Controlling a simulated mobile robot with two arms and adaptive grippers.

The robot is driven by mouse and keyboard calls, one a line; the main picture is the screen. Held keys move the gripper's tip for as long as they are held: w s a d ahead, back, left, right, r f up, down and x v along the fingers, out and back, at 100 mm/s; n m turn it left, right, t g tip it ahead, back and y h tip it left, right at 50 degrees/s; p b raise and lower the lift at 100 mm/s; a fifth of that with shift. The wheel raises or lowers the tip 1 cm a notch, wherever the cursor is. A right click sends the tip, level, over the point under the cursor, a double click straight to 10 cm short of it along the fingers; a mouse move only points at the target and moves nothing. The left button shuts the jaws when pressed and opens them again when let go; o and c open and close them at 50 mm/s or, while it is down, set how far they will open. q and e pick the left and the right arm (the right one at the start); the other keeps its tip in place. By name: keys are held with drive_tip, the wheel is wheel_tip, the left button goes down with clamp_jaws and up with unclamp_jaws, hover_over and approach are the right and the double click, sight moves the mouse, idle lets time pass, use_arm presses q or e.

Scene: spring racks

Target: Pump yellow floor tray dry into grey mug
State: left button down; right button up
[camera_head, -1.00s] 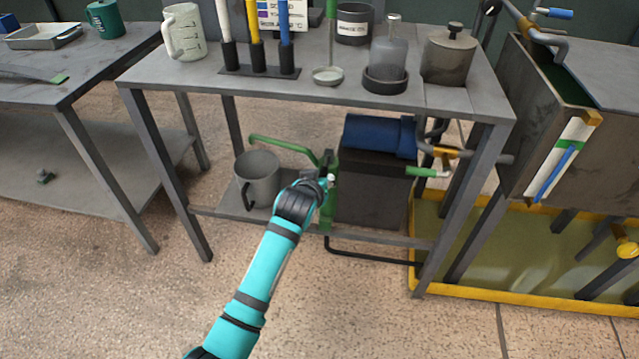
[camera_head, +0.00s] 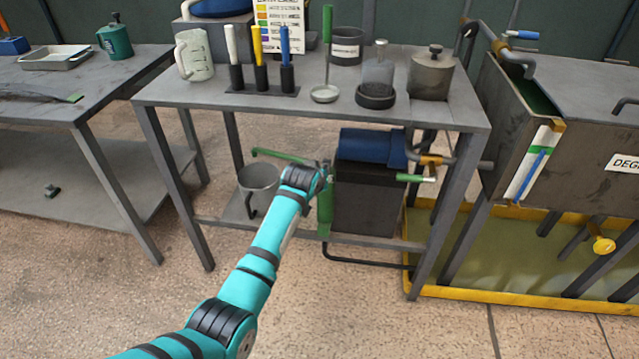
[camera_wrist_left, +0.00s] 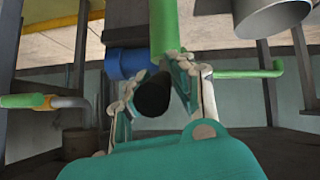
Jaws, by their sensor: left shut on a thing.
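The green hand pump (camera_head: 325,214) stands on the lower shelf of the middle table. Its green spout (camera_head: 272,153) reaches left over the grey mug (camera_head: 260,180), which stands upright; its contents cannot be made out. My left gripper (camera_head: 323,176) is at the top of the pump. In the left wrist view its fingers (camera_wrist_left: 160,92) are closed around a black grip (camera_wrist_left: 153,95) beside the green pump column (camera_wrist_left: 164,28). The yellow floor tray (camera_head: 480,294) lies under the tank at the right, with murky yellow-green liquid in it. My right gripper is not in view.
A black hose (camera_head: 360,261) runs from the pump toward the tray. A dark box (camera_head: 362,198) with a blue cylinder (camera_head: 372,147) stands right of the pump. Table legs (camera_head: 178,190) flank the shelf. The floor in front is clear.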

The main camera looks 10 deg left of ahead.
use_arm(q)
drive_tip(key=shift+w+r, duration=0.1)
drive_tip(key=shift+r, duration=0.1)
drive_tip(key=c, duration=1.2)
unclamp_jaws()
drive_tip(key=shift+f, duration=0.1)
drive_tip(key=shift+o, duration=0.2)
drive_tip(key=v, duration=1.2)
